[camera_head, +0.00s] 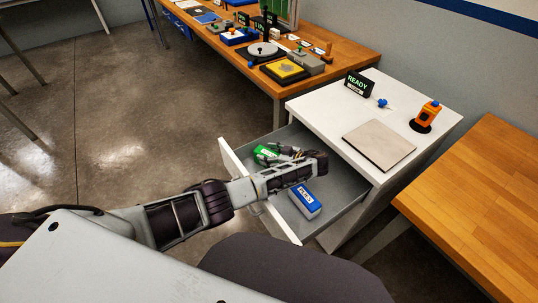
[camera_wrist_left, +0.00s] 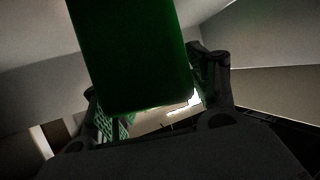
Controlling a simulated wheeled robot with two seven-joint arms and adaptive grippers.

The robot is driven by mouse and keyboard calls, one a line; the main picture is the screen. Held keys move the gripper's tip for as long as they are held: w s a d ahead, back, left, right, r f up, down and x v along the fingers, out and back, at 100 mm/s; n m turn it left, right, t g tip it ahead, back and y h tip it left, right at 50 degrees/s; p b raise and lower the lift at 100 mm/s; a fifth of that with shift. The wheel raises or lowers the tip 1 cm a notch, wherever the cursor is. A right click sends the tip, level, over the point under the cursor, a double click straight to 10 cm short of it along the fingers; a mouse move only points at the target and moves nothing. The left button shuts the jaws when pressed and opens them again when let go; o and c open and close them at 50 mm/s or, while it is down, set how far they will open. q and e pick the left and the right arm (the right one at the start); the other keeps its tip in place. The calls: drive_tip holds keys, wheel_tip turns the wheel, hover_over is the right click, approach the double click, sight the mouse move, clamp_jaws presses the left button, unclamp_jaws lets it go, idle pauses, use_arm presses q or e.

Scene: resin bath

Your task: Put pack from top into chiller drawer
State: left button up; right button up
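The chiller drawer (camera_head: 345,195) is pulled out from the white cabinet, its inside grey. The green pack (camera_head: 266,154), with a white label, is at the drawer's far left part, next to the front panel. My left gripper (camera_head: 284,154) reaches over the drawer with its fingers at this pack. In the left wrist view the green pack (camera_wrist_left: 132,55) fills the gap between the fingers, which appear closed on its sides. I cannot tell whether the pack touches the drawer floor. My right gripper is not in view.
The cabinet top holds a READY sign (camera_head: 359,84), a beige plate (camera_head: 379,145) and an orange device (camera_head: 427,115). Wooden benches stand behind and to the right.

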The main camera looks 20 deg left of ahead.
use_arm(q)
drive_tip(key=shift+r, duration=0.1)
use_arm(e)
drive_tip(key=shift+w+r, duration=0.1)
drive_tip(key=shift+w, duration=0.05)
use_arm(q)
drive_tip(key=shift+s+d+r, duration=0.15)
drive_tip(key=shift+d+r, duration=0.05)
drive_tip(key=shift+d, duration=0.35)
drive_tip(key=v, duration=1)
drive_tip(key=shift+d+r, duration=0.25)
drive_tip(key=shift+d, duration=0.05)
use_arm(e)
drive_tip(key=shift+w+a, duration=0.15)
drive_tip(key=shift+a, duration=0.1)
